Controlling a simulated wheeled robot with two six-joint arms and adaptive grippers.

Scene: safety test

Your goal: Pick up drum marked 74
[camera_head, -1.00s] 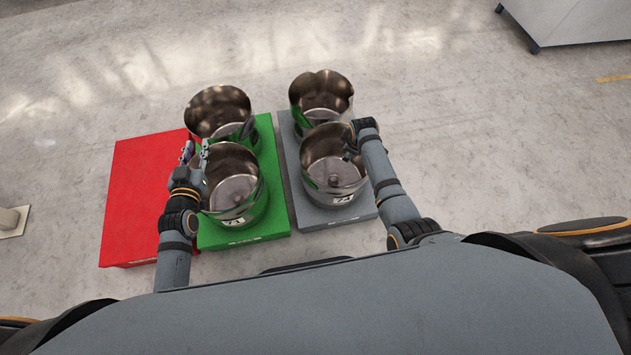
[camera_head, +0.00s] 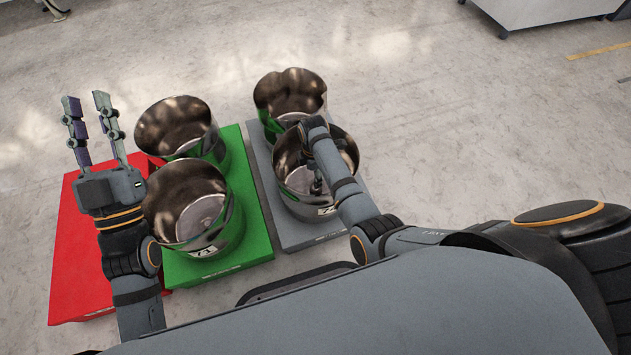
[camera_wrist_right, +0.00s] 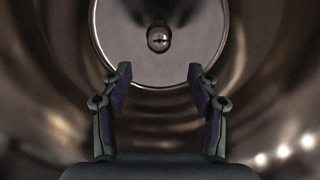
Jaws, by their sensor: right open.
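Several open steel drums stand on coloured platforms in the head view. The front drum on the grey platform (camera_head: 348,152) has a white label (camera_head: 326,210) that seems to start with 7; I cannot read it surely. The front drum on the green platform (camera_head: 180,180) has a similar label (camera_head: 203,251), also unclear. My right gripper (camera_head: 318,187) reaches down inside the front grey-platform drum. In the right wrist view it is open (camera_wrist_right: 158,85) and empty, facing the round bottom with its knob (camera_wrist_right: 159,39). My left gripper (camera_head: 86,99) is open and empty, raised above the red platform.
The red platform (camera_head: 75,255) carries no drum. Two rear drums stand close behind the front ones, on the green (camera_head: 180,115) and grey (camera_head: 290,85) platforms. A grey cabinet (camera_head: 540,8) is at the top right. The floor to the right is clear.

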